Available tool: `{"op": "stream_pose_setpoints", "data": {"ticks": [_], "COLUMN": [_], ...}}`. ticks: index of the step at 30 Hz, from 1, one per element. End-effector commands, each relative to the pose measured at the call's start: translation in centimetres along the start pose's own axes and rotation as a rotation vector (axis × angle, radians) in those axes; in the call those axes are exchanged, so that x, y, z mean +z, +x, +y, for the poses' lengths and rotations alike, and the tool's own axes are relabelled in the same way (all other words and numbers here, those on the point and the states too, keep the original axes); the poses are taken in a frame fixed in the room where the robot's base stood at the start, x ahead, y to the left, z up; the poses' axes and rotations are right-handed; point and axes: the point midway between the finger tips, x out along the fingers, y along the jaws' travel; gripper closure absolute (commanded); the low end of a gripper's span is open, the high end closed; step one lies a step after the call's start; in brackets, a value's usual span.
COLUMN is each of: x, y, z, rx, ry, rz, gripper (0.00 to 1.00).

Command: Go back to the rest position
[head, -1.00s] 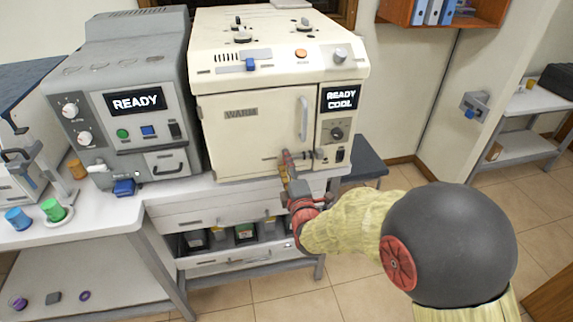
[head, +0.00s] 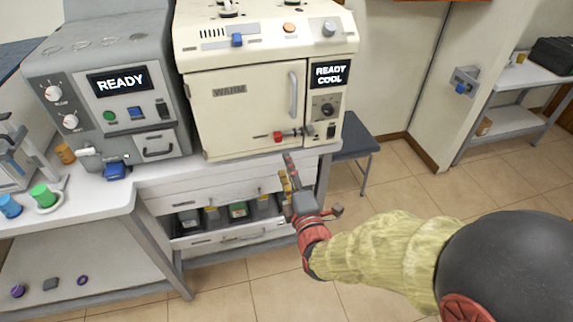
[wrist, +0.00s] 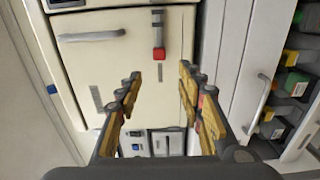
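My gripper (head: 287,172) is at the end of my outstretched arm, in front of the lower part of the cream oven (head: 245,105). In the wrist view its two yellow-padded fingers (wrist: 160,82) are spread wide with nothing between them. The gripper is open and empty. The red-tipped lever (head: 278,137) at the bottom of the oven shows clear of the fingers; in the wrist view it is beyond them (wrist: 159,52). The oven door is closed and its display reads READY COOL.
The grey machine (head: 115,85) reading READY stands left on the white bench (head: 115,195). Blue and green cups (head: 42,195) stand at its left. An open drawer (head: 235,238) holding several bottles is below the oven. A dark stool (head: 352,140) stands right; floor there is clear.

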Motion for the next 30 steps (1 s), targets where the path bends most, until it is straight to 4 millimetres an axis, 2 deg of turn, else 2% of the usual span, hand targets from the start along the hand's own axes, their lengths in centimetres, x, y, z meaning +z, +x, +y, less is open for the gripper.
{"op": "stream_pose_setpoints", "data": {"ticks": [12, 16, 17, 20, 24, 27, 30], "x": [0.0, 0.0, -0.1, -0.3, -1.0, -1.4, -1.1], "y": [0.0, 0.0, 0.0, -0.4, -2.6, -4.8, -7.3], "z": [0.0, -0.4, -1.0, -4.3, -10.4, -12.9, -14.0], "rx": [0.0, -0.015, -0.036, -0.162, -0.412, -0.574, -0.711], "ry": [0.003, 0.063, 0.093, 0.23, 0.452, 0.603, 0.748], "rz": [0.0, 0.0, 0.0, -0.005, -0.056, -0.123, -0.222], "gripper": [0.62, 0.62, 0.62, 0.62, 0.62, 0.62, 0.62]}}
